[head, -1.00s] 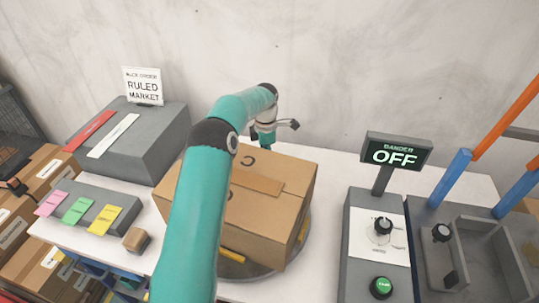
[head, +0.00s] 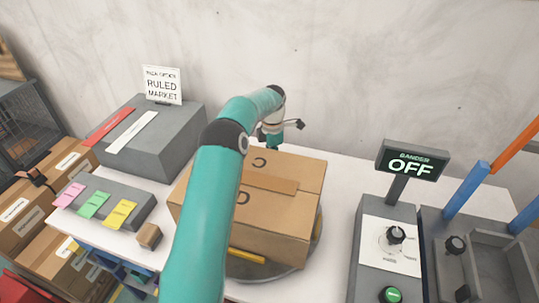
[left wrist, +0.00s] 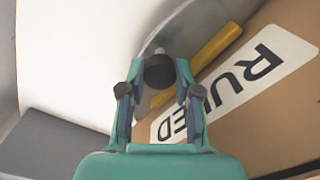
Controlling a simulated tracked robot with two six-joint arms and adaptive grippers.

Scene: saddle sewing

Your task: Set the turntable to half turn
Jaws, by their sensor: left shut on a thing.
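The turntable (head: 262,273) is a grey disc on the white table, with a large cardboard box (head: 285,198) on it. A yellow bar (head: 246,257) shows at its front edge. In the left wrist view, a yellow bar (left wrist: 216,43) also lies beside the box, whose label (left wrist: 238,85) reads "RULED". My left gripper (left wrist: 158,88) is shut on a dark round knob (left wrist: 159,71) at the turntable's rim. In the head view my left arm reaches over the box and its fingers are hidden behind it. My right gripper is not in view.
A grey slotted block (head: 150,150) with a "RULED MARKET" sign (head: 162,86) stands at left, near a card holder (head: 140,217) and small brown block (head: 149,236). At right are a control panel (head: 380,265) and a screen (head: 412,164) reading "OFF".

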